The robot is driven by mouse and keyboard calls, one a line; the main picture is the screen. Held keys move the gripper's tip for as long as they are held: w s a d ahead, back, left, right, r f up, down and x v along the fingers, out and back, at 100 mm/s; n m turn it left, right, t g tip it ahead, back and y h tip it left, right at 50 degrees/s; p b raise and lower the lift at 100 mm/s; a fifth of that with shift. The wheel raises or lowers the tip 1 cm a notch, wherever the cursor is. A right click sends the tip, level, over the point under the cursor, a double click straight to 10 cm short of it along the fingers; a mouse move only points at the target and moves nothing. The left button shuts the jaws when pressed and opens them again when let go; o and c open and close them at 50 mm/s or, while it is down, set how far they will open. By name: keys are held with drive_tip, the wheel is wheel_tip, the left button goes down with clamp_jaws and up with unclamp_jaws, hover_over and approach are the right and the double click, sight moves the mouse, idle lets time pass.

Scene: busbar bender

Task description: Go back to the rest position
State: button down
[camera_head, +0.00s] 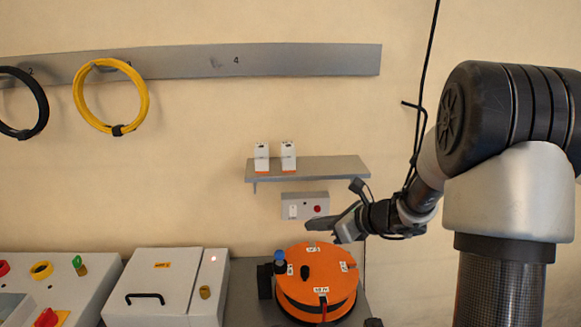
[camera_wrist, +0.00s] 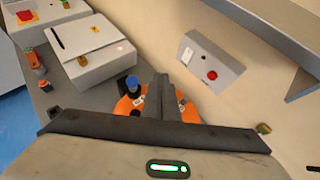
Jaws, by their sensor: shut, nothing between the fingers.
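My gripper (camera_head: 322,224) is shut and empty. In the head view it points left, in the air just above the orange round bender (camera_head: 318,262) and below the small grey switch box. In the wrist view the shut fingers of my gripper (camera_wrist: 159,98) stand in front of the orange bender (camera_wrist: 124,106) and hide part of it. The bender has a blue-topped knob (camera_head: 279,257) at its left and a black knob on top. No object is held.
A grey switch box (camera_head: 305,206) with a red button is on the wall. Above it a shelf (camera_head: 308,169) holds two small white boxes. A white cabinet (camera_head: 153,282) stands left of the bender. Yellow (camera_head: 146,99) and black (camera_head: 42,104) coils hang from a wall rail (camera_head: 300,60).

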drive_tip(key=s+a+r+n+g+h, duration=0.1)
drive_tip(key=s+a+r+n+g, duration=0.15)
drive_tip(key=s+r+n, duration=0.45)
drive_tip(key=s+a+r+n+g+h, duration=0.1)
drive_tip(key=s+a+r+n+g, duration=0.2)
drive_tip(key=s+n, duration=0.65)
drive_tip(key=s+d+r+n+t+h, duration=0.1)
drive_tip(key=s+d+n+h, duration=0.2)
drive_tip(key=s, duration=0.4)
drive_tip(key=s+d+r+n+t+h+p, duration=0.1)
drive_tip(key=s+d+n+h, duration=0.2)
drive_tip(key=s+d+n, duration=0.2)
drive_tip(key=s+n, duration=0.2)
drive_tip(key=s, duration=0.1)
drive_tip(key=shift+r+t, duration=0.35)
drive_tip(key=shift+w+d+n, duration=0.1)
drive_tip(key=shift+n, duration=0.15)
